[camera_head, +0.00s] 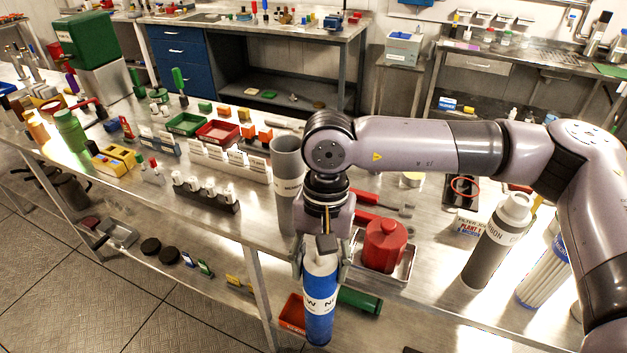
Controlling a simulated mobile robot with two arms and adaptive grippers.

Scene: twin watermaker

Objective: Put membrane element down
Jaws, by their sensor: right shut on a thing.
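My right gripper (322,243) is shut on the upper end of a white and blue cylinder, the membrane element (319,300). A grey tube (287,185) with a label stands on the bench just behind and left of the gripper. My left gripper is not in view.
A red canister (385,246) sits in a metal tray right of the gripper. A grey carbon bottle (497,240) and a clear pleated cartridge (544,272) stand further right. A black rack of white pieces (205,192) stands left. Red (218,132) and green (188,124) bins lie behind.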

